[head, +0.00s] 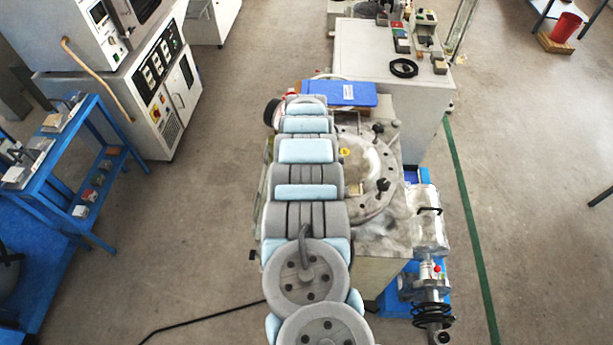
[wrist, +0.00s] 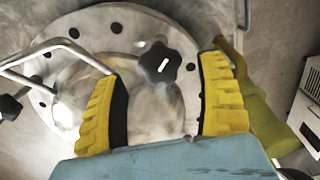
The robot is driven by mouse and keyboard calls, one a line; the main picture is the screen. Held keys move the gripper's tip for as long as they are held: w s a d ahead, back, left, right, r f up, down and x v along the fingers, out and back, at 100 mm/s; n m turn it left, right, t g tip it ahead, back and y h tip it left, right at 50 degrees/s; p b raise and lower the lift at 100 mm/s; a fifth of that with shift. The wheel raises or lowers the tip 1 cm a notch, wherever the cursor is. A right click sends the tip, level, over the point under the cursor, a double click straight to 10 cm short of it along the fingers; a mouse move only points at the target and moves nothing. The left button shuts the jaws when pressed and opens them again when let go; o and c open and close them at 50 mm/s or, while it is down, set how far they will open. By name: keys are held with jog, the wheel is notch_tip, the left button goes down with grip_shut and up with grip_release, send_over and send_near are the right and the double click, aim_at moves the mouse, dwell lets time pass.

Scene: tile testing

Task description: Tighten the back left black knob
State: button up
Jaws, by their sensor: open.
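A black star-shaped knob (wrist: 160,63) with a pale slot on top sits at the rim of a round grey metal flange (wrist: 85,22) in the wrist view. My gripper (wrist: 167,68) is open, its two yellow ribbed fingers on either side of this knob, apart from it. A second black knob (wrist: 10,106) shows at the left edge. In the head view two black knobs, one farther (head: 378,127) and one nearer (head: 383,185), stand on the flange's right side. My arm hides the flange's left side, so the back left knob and my fingers are not clear there.
A bent metal bar (wrist: 60,43) crosses the upper left of the wrist view, close to the left finger. A blue box (head: 352,93) lies behind the flange. Open floor lies left of the rig.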

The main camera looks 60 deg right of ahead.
notch_tip(320, 180, up, 9)
jog(key=shift+f, duration=0.2)
dwell(0.3)
dwell(0.5)
